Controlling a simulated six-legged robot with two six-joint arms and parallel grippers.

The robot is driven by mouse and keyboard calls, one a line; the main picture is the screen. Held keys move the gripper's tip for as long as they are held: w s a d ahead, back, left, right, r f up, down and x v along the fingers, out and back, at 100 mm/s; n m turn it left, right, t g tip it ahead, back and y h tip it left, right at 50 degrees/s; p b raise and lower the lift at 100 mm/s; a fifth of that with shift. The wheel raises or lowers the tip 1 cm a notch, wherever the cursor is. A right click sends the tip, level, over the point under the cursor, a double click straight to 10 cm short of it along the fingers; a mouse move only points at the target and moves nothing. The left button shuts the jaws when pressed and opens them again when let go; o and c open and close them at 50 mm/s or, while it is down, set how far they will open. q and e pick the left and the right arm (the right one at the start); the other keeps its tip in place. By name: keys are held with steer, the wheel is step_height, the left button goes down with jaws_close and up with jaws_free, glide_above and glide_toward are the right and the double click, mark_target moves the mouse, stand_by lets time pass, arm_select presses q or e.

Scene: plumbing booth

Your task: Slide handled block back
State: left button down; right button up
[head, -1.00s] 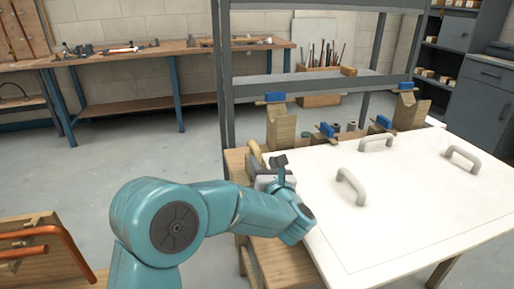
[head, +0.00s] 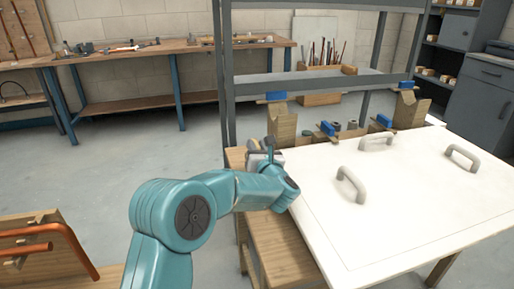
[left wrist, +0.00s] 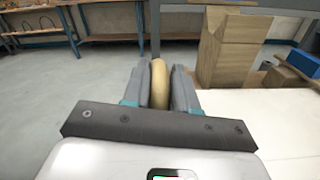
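A tan, rounded wooden handle (left wrist: 158,85) stands between the two grey fingers of my left gripper (left wrist: 160,88) in the left wrist view. Both fingers lie close against its sides. The block under the handle is hidden by my gripper. In the head view my left gripper (head: 266,151) is over the left back corner of the wooden bench, beside the white panel (head: 400,215), and mostly hides the handle. My right gripper is not in view.
The white panel bears several grey handles (head: 350,185). Wooden blocks (head: 282,124) with blue clamps (head: 275,96) stand along its back edge, near a grey rack post (head: 227,100). A bare wooden strip (head: 275,240) runs left of the panel. Open floor lies further left.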

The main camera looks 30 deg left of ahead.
arm_select(q)
steer(key=s+a+b, duration=0.1)
steer(key=b, duration=0.1)
steer(key=s+a+b, duration=0.1)
steer(key=shift+s+a+f+b, duration=0.1)
steer(key=shift+s+f+b, duration=0.15)
steer(key=shift+b, duration=0.1)
steer(key=shift+s+a+r, duration=0.25)
steer(key=shift+s+a, duration=0.05)
steer(key=shift+a, duration=0.1)
steer(key=c, duration=1)
jaws_free()
steer(key=shift+s, duration=0.15)
